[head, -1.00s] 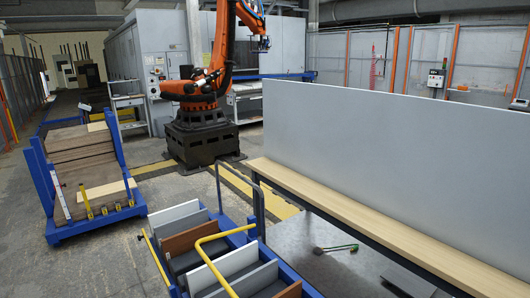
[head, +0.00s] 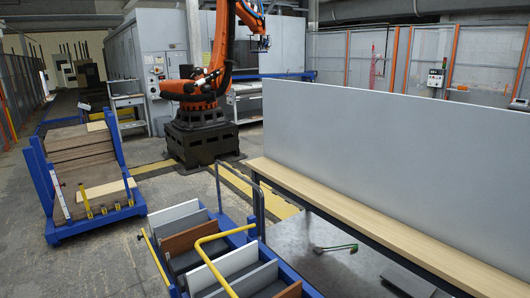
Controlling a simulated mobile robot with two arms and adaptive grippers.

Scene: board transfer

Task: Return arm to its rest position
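Neither of my arms nor grippers shows in the head view. Several boards stand in the blue cart (head: 258,224) at the bottom middle: a white board (head: 174,212), a brown board (head: 186,239), another white board (head: 228,266) and grey ones. A dark grey table (head: 300,236) lies to the right of the cart. A small brush-like tool with a green part (head: 340,247) and a dark flat piece (head: 407,281) lie on it.
A wooden shelf (head: 350,212) with a tall grey panel (head: 390,140) runs along the table's back. A blue rack (head: 50,232) of stacked boards stands at the left. An orange industrial robot (head: 205,85) stands behind. Open floor lies between rack and cart.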

